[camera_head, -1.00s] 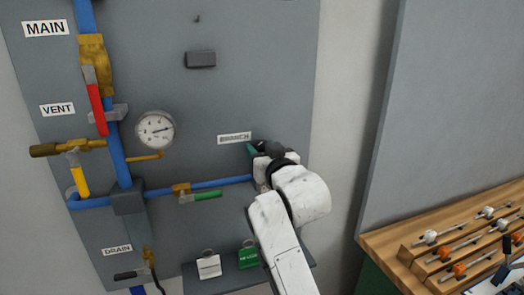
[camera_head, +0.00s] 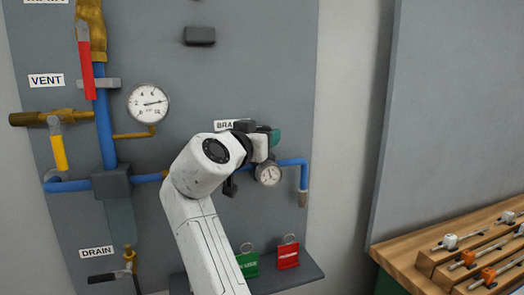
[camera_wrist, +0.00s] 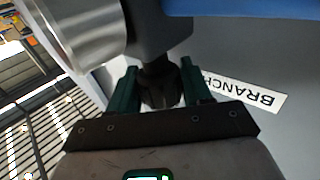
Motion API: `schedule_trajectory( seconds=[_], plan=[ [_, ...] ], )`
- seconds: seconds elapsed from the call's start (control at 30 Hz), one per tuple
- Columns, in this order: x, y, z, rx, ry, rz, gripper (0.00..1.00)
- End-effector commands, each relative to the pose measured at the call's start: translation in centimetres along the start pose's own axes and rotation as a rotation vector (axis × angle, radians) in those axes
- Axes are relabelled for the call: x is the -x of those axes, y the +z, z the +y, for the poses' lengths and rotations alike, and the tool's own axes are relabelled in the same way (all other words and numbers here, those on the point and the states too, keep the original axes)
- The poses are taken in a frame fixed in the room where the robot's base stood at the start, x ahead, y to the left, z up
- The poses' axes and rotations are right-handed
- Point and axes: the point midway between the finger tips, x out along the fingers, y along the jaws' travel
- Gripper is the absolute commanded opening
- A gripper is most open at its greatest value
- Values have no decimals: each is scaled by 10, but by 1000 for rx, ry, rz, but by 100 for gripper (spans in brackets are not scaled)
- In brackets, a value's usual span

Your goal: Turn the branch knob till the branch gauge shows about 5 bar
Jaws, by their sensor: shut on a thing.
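The dark branch knob (camera_wrist: 160,90) sits between the two green fingers of my gripper (camera_wrist: 159,72) in the wrist view. The gripper is shut on it. In the head view my gripper (camera_head: 262,134) is at the right of the panel, beside the partly covered BRANCH label (camera_head: 228,125); the knob is mostly hidden there. The small round branch gauge (camera_head: 268,173) hangs just below the gripper, face to the camera, but its needle is too small to read. In the wrist view a silver round housing (camera_wrist: 82,35), seen from the side, stands close left of the knob.
A larger gauge (camera_head: 149,103) is on the panel's left, by the red (camera_head: 86,70) and yellow (camera_head: 59,152) handles. A wooden bench (camera_head: 425,262) stands right. My arm covers part of the blue branch pipe.

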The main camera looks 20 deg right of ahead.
Motion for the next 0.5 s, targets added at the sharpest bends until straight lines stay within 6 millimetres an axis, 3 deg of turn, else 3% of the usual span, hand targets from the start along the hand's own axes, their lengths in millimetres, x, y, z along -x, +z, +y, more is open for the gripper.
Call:
schedule_trajectory(
  seconds=[0.5],
  plan=[
    [0,1,-1,3,100,-3,18]
  ],
)
